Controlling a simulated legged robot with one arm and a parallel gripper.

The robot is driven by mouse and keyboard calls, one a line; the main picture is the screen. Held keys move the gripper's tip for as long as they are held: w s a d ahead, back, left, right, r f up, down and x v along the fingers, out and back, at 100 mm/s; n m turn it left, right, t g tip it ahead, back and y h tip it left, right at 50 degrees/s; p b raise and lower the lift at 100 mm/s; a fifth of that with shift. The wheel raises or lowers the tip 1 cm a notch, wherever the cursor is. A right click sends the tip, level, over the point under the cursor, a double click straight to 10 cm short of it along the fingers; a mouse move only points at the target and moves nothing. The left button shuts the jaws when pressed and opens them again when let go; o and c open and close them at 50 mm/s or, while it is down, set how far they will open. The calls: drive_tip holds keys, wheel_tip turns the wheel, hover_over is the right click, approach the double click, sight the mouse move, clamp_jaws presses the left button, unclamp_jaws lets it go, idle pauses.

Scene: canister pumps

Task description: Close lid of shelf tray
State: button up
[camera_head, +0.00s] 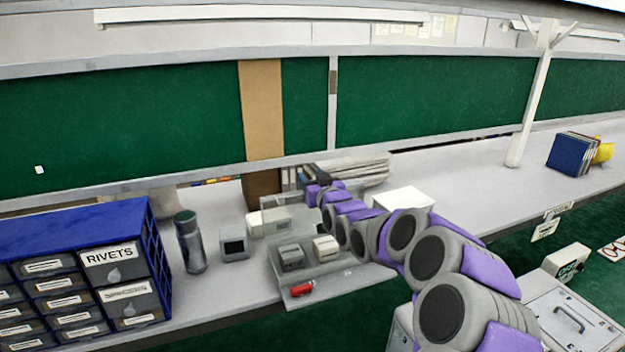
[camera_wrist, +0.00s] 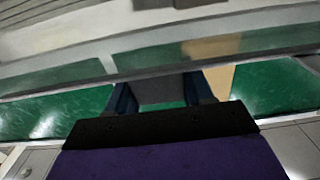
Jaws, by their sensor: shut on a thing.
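The grey shelf tray (camera_head: 335,283) lies on the bench in the middle of the head view, with its open inside showing. A grey panel at its back, which looks like its raised lid (camera_head: 270,217), stands partly behind small boxes and my arm. My gripper (camera_head: 314,193) is at the upper edge of this panel. In the wrist view, the two dark blue fingers of my gripper (camera_wrist: 162,96) stand on either side of a grey piece (camera_wrist: 160,88), which looks like part of the lid. The exact contact is too small to tell in the head view.
Small grey boxes (camera_head: 292,257) sit in the tray, and a red item (camera_head: 301,289) lies at its front. A grey cylinder (camera_head: 190,242) and blue rivet drawers (camera_head: 118,255) stand left. A white box (camera_head: 404,198) is behind my arm.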

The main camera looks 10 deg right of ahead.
clamp_jaws()
